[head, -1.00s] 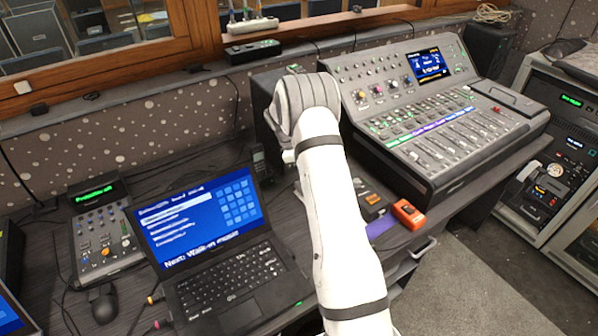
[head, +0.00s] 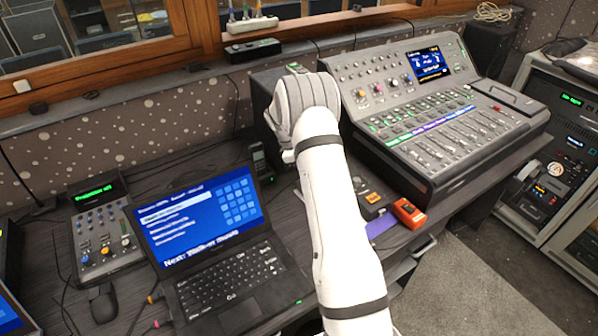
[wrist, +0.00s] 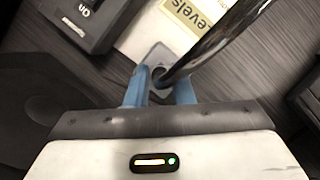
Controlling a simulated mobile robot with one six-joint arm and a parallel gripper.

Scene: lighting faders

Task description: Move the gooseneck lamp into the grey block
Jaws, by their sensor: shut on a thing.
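In the wrist view my gripper (wrist: 161,78) has its two blue fingers closed around the lower end of the gooseneck lamp (wrist: 215,42), a dark glossy tube. The tube leans up to the right and leaves the top of the picture. The grey block (wrist: 156,53) shows just beyond the fingertips, partly covered by the tube and fingers. I cannot tell whether the lamp's end is in the block or only above it. In the head view my white arm hides my gripper, the lamp and the block.
In the wrist view a dark box marked "ON" (wrist: 85,18) lies at upper left, and a "Levels" label (wrist: 205,14) lies near the tube. In the head view a laptop (head: 205,225) stands left of my arm, and a mixing console (head: 440,115) and an orange device (head: 408,213) right of it.

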